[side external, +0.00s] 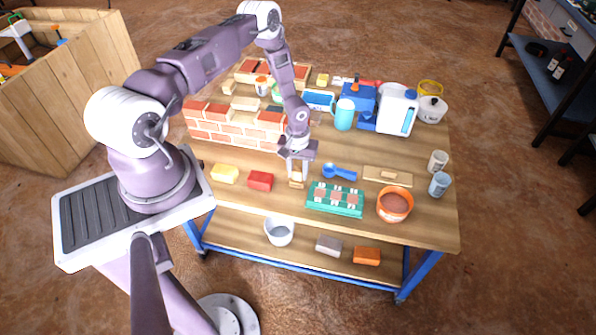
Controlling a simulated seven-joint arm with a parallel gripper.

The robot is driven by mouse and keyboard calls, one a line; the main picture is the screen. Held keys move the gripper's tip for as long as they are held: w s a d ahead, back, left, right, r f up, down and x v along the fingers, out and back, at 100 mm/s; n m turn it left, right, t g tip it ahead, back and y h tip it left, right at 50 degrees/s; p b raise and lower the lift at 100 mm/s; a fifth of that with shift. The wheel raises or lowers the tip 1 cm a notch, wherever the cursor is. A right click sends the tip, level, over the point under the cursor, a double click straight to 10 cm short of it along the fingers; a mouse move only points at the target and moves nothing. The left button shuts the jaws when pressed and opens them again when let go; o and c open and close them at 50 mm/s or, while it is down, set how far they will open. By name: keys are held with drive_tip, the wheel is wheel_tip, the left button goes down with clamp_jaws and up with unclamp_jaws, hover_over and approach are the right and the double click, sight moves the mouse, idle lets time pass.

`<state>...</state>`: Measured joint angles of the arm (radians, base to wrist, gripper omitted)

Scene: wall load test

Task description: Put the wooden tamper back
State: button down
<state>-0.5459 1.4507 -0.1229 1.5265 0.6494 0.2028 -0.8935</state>
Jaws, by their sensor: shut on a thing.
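My gripper (298,172) points down over the front middle of the table, its fingers shut on a small tan wooden piece. This looks like the wooden tamper (296,183); its upper part is hidden between the fingers. It is close above or touching the tabletop; I cannot tell which. A green tray (318,205) with several reddish and pale pieces stands just to the right of it.
A brick wall (225,132) stands behind and left. A yellow block (224,174) and red block (260,180) lie left. A blue scoop (340,173), wooden float (388,176) and orange bucket (395,205) are right. A white jug (397,110) stands behind.

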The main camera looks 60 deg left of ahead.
drive_tip(key=c, duration=1.1)
unclamp_jaws()
drive_tip(key=shift+f, duration=0.15)
drive_tip(key=shift+o, duration=0.2)
